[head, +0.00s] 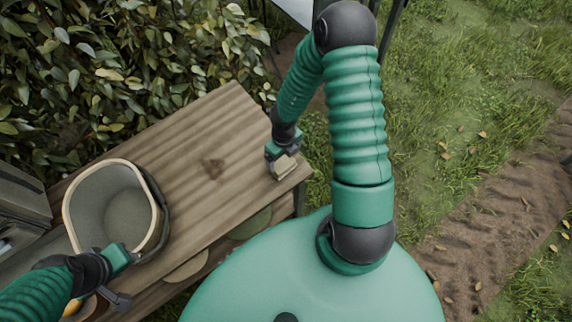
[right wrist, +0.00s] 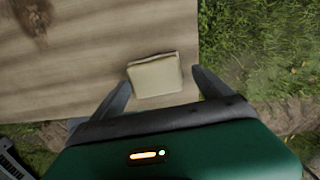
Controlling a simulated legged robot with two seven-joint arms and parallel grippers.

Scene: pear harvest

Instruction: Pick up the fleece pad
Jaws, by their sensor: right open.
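The fleece pad (right wrist: 155,76) is a small cream block lying on the wooden table near its edge. In the head view the pad (head: 285,168) is at the table's right end, partly covered by my right gripper (head: 281,156). In the right wrist view my right gripper (right wrist: 161,80) is open, with one finger on each side of the pad and a gap to each. My left gripper (head: 122,278) is at the lower left, in front of the bucket, its fingers apart and nothing seen between them.
A pale-rimmed bucket (head: 108,168) stands on the left of the wooden table (head: 205,130). The tabletop between bucket and pad is clear. A leafy hedge (head: 110,70) is behind, and grass (head: 450,120) lies to the right. A small orange thing (head: 73,307) shows by my left arm.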

